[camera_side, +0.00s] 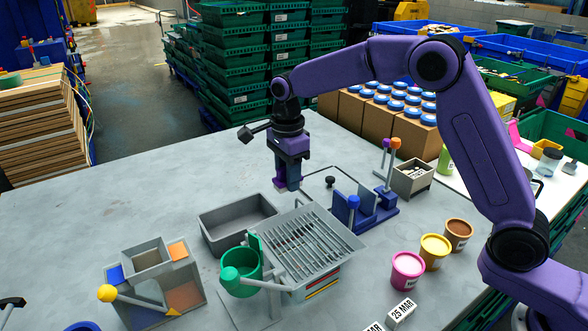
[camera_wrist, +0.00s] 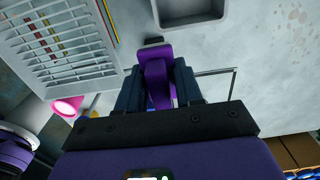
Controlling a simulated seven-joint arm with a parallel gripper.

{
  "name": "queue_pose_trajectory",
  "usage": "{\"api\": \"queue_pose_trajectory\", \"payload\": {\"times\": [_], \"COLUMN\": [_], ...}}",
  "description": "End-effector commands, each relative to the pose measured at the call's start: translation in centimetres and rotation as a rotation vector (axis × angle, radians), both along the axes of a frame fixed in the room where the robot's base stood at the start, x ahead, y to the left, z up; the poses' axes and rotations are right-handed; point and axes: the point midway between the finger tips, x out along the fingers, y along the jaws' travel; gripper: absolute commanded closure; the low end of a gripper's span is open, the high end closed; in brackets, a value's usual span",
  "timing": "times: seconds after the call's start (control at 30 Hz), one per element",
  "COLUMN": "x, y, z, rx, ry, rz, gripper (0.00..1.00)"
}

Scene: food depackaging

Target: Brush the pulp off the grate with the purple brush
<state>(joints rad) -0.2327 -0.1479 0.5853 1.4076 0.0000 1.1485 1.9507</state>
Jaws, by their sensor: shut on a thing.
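My gripper (camera_side: 287,180) points down just behind the grey slatted grate (camera_side: 290,238), above the table. In the wrist view it is shut on the purple brush (camera_wrist: 156,72), which sits between the two dark fingers. A small dark piece shows at the brush's far end. The grate (camera_wrist: 62,48) lies to the left of the brush in the wrist view, apart from it. No pulp can be clearly made out on the slats. The fingers hide part of the brush in the side view.
A grey open tray (camera_side: 238,222) stands left of the grate. A green cup (camera_side: 242,272) is at the grate's front left. A blue holder (camera_side: 362,206) stands right of it. Coloured tubs (camera_side: 407,270) stand at the front right. The table behind the tray is clear.

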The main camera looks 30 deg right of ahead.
Motion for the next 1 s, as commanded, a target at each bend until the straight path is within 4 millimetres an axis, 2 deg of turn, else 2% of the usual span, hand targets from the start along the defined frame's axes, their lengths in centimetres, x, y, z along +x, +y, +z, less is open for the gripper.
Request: {"api": "queue_pose_trajectory", "payload": {"times": [0.03, 0.2, 0.4, 0.5, 0.7, 1.0], "x": [-1.8, -7.6, -13.6, -15.6, -17.1, -17.2], "y": [1.5, 5.0, 7.4, 7.8, 8.2, 8.2], "z": [0.9, 3.1, 4.6, 4.9, 5.0, 3.1], "rx": [0.001, 0.001, 0.001, 0.001, 0.0, -0.002], "ry": [-0.002, -0.002, -0.002, -0.002, 0.0, 0.002], "rz": [0.008, 0.006, 0.003, 0.002, -0.001, -0.002], "gripper": [0.89, 0.89, 0.89, 0.89, 0.89, 0.89]}}
